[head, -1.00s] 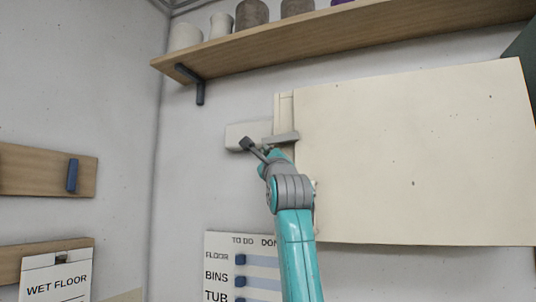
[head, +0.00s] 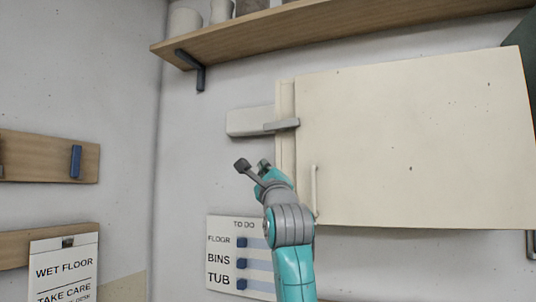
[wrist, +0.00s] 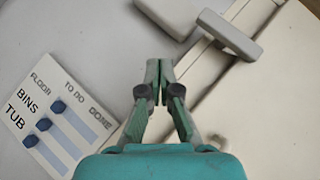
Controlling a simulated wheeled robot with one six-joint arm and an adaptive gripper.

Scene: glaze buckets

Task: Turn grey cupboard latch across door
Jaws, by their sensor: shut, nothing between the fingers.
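The grey latch (head: 282,125) is a short bar lying near level across the left edge of the cream cupboard door (head: 410,150). The door looks closed. In the wrist view the latch (wrist: 229,35) shows at the upper right, clear of my fingers. My gripper (head: 252,165) is below and left of the latch, apart from it. In the wrist view my gripper (wrist: 159,68) is shut and empty, with its tips together.
A pale grey block (head: 248,121) sits on the wall left of the door. A cream vertical handle (head: 314,192) is on the door. A wooden shelf (head: 330,35) runs above. A TO DO board (head: 224,254) hangs below left. The wall left of my gripper is clear.

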